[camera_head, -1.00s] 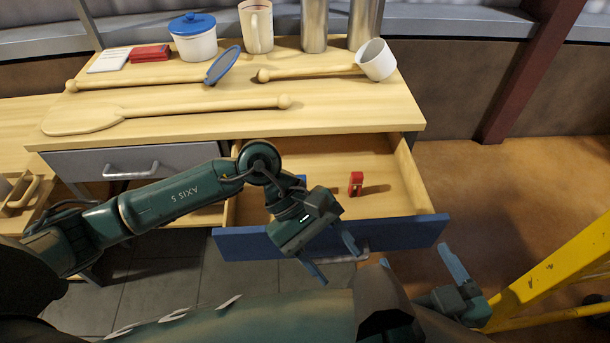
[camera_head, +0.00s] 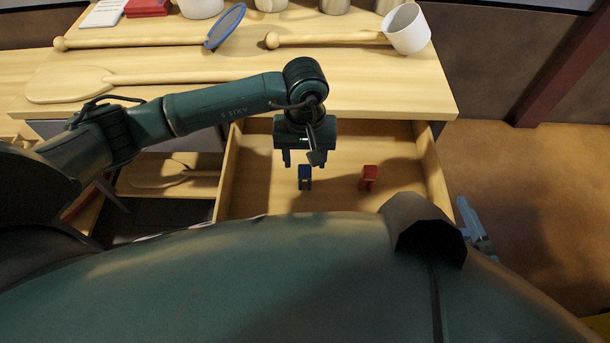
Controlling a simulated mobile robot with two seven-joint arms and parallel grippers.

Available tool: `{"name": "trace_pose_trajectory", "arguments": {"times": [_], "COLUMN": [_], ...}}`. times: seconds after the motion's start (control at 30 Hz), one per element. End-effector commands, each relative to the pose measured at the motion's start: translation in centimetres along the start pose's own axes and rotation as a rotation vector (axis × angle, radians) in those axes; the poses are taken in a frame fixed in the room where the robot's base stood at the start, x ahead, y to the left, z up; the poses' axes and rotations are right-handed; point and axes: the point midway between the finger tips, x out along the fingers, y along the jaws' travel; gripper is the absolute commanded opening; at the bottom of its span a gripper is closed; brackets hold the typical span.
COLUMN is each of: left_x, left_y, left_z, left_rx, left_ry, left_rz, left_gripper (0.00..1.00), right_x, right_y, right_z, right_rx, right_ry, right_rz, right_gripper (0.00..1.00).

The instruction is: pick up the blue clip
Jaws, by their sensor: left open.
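The blue clip (camera_head: 305,179) stands in the open drawer (camera_head: 228,178), left of a red clip (camera_head: 368,178). My left gripper (camera_head: 303,164) points down over the drawer with its two fingers apart and nothing between them. Its fingertips show just above and behind the blue clip in the picture; I cannot tell the exact gap. The drawer's front is hidden by my body too.
The tabletop (camera_head: 385,90) above the drawer holds a wooden paddle (camera_head: 75,84), a blue-rimmed strainer (camera_head: 226,26), a long-handled white cup (camera_head: 407,30) and several containers at the back. The drawer's side walls stand left and right of the clips. The drawer floor between the clips is clear.

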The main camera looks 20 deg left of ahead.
Motion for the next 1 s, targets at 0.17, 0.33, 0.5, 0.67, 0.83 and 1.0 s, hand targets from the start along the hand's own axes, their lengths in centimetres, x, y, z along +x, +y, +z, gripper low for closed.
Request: {"name": "trace_pose_trajectory", "arguments": {"times": [0.17,0.33,0.5,0.67,0.83,1.0], "left_x": [1.4,4.1,5.6,5.7,5.7,5.7], "left_y": [0.0,0.0,0.0,0.0,0.0,0.0], "left_z": [0.1,0.2,0.1,0.1,0.1,0.1], "left_rx": [-0.001,-0.002,-0.001,-0.001,-0.001,-0.001], "left_ry": [-0.002,-0.005,-0.002,0.000,0.000,0.000], "left_rz": [0.001,0.001,0.002,0.002,0.002,0.002], "left_gripper": [0.53,0.53,0.53,0.53,0.46,0.32], "right_x": [0.1,0.3,0.3,0.3,0.3,0.3], "right_y": [-0.1,-0.3,-0.4,-0.4,-0.4,-0.4], "right_z": [0.1,0.0,-0.2,-0.3,-0.3,-0.3], "right_rx": [-0.007,-0.029,-0.038,-0.040,-0.040,-0.040], "right_ry": [0.015,0.079,0.112,0.117,0.116,0.116], "right_rz": [0.001,-0.004,-0.006,-0.006,-0.006,-0.006], "right_gripper": [0.80,0.80,0.80,0.80,0.80,0.80]}}
